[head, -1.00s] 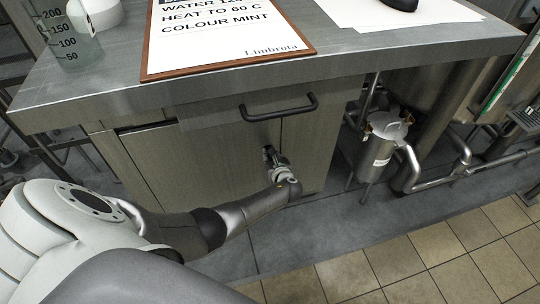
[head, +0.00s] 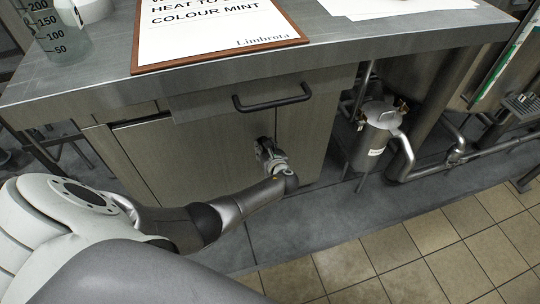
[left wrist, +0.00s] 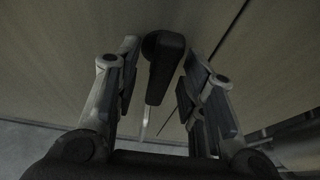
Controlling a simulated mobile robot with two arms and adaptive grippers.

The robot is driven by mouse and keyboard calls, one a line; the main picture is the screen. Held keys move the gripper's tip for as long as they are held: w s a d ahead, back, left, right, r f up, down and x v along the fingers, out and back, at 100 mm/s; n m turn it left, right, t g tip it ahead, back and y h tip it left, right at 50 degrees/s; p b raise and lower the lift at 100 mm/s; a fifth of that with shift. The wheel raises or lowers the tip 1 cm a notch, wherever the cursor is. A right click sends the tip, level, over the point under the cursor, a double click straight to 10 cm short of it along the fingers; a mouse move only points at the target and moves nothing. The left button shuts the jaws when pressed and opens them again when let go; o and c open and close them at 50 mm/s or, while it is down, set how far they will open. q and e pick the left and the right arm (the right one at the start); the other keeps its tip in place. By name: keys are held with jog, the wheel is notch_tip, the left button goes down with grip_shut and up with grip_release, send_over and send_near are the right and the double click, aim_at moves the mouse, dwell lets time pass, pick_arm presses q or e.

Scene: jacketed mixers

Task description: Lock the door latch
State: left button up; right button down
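The door latch is a dark lever (left wrist: 162,65) on the wood-grain cabinet door (left wrist: 60,50); it shows in the left wrist view, pointing down toward the camera. My left gripper (left wrist: 160,88) is open, with one finger on each side of the lever; small gaps show on both sides, so I see no grip. In the head view my left gripper (head: 264,150) is at the right part of the cabinet door (head: 185,160) and hides most of the latch. The door looks closed at its right seam. My right gripper is not in view.
A dark bar handle (head: 272,98) is above my left gripper, under the steel worktop (head: 90,92). A clipboard (head: 215,35) and a beaker (head: 62,35) stand on top. A steel canister (head: 372,145) and pipes are to the right. The tiled floor (head: 400,250) in front is clear.

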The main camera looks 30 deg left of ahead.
pick_arm(q)
jog(key=v, duration=1.1)
jog(key=shift+d+r, duration=0.15)
jog(key=shift+s, duration=0.1)
